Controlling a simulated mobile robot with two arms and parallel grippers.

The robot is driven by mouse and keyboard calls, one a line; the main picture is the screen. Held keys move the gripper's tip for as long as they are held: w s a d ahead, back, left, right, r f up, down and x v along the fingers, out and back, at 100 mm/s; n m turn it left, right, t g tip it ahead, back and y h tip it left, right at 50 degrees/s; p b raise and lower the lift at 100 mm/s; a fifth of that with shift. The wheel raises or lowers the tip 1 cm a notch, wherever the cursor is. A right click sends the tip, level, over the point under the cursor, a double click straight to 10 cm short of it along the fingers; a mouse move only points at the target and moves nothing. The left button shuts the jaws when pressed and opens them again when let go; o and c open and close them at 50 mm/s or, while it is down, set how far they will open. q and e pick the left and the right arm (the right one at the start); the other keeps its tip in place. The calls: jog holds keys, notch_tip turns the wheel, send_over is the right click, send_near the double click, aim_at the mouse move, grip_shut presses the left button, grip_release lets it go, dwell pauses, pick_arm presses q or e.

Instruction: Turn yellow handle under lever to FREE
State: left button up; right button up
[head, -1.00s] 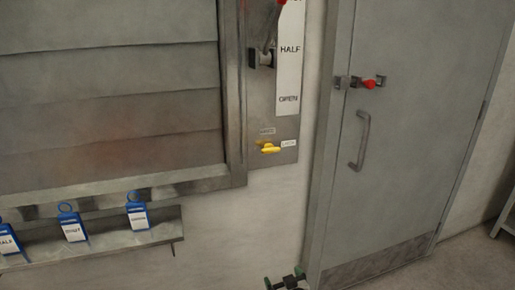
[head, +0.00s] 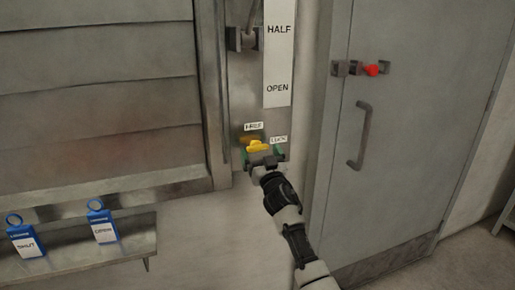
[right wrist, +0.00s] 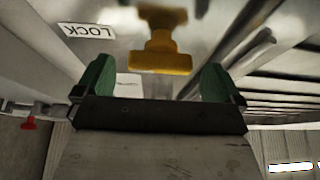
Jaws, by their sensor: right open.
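The yellow handle (head: 257,146) sits low on the metal lever plate (head: 240,105), below the lever (head: 250,22). One label (head: 253,126) above it appears to read FREE, and a LOCK label (head: 279,139) is to its right. My right gripper (head: 264,155) is right at the handle, its green fingers apart. In the right wrist view the yellow handle (right wrist: 160,55) lies ahead of and between the two green fingertips (right wrist: 161,80), with space on both sides. The LOCK label (right wrist: 88,31) shows upside down there. My left gripper is out of view.
A grey door (head: 420,120) with a bar handle and a red-knobbed bolt (head: 371,70) stands at the right. A shelf (head: 130,240) with blue tags (head: 103,225) is at lower left, below a slatted shutter (head: 100,100).

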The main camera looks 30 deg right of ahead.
jog(key=shift+x, duration=1.25)
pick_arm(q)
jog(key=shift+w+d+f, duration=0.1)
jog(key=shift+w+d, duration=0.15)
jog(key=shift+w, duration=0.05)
pick_arm(e)
jog(key=shift+w, duration=0.1)
jog(key=shift+c, duration=0.2)
jog(key=c, duration=0.9)
